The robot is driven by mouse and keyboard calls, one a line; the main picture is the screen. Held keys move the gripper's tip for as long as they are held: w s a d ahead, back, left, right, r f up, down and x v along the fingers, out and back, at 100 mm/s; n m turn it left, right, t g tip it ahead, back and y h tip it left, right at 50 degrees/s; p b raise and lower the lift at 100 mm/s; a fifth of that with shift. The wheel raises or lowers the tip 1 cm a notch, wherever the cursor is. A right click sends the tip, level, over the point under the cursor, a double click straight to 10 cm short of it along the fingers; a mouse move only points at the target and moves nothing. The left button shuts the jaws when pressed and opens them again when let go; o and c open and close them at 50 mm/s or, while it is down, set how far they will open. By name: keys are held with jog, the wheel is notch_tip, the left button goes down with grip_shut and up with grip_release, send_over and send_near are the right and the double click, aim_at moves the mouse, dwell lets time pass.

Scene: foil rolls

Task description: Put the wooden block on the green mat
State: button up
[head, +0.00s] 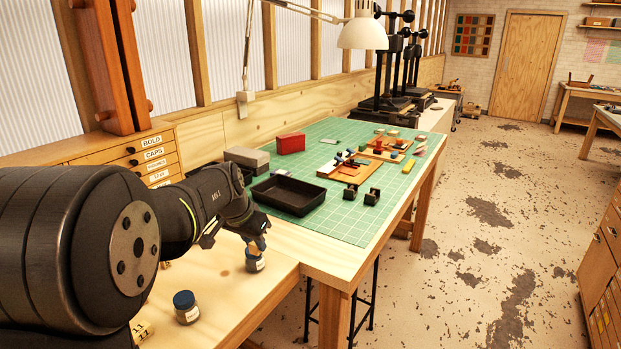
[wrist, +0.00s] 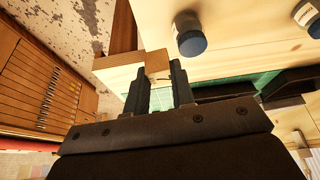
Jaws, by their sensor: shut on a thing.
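My gripper (head: 256,236) is low over the near wooden bench, to the left of the green mat (head: 345,140). In the wrist view my gripper (wrist: 156,78) is shut on the wooden block (wrist: 156,63), a small tan piece between the fingertips. The fingers hide part of it. In the head view only a small tan patch of the block (head: 261,243) shows at the fingertips. The mat lies across the table beyond, and a green strip of it (wrist: 252,82) shows in the wrist view.
A jar with a blue lid (head: 255,263) stands just below my gripper in the head view. Another (head: 186,308) stands nearer. A black tray (head: 290,195), red box (head: 291,143), grey block (head: 246,159) and several small items crowd the mat. Its front right part is clear.

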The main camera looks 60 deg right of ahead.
jog(key=s+d, duration=0.5)
jog(key=d, duration=0.5)
jog(key=s+d+m, duration=0.1)
jog(key=s+d, duration=0.4)
jog(key=d, duration=0.5)
jog(key=s+d, duration=0.5)
jog(key=d, duration=0.5)
jog(key=w+f, duration=0.2)
jog(key=w, duration=0.1)
jog(key=w+d+f, duration=0.1)
jog(key=w+f, duration=0.1)
jog(key=w, duration=0.2)
jog(key=w+d+f, duration=0.1)
jog(key=w+f, duration=0.1)
jog(key=w, duration=0.1)
jog(key=shift+w+f, duration=0.3)
jog(key=shift+f, duration=2.05)
jog(key=shift+f, duration=0.1)
jog(key=o, duration=0.9)
jog(key=shift+o, duration=0.2)
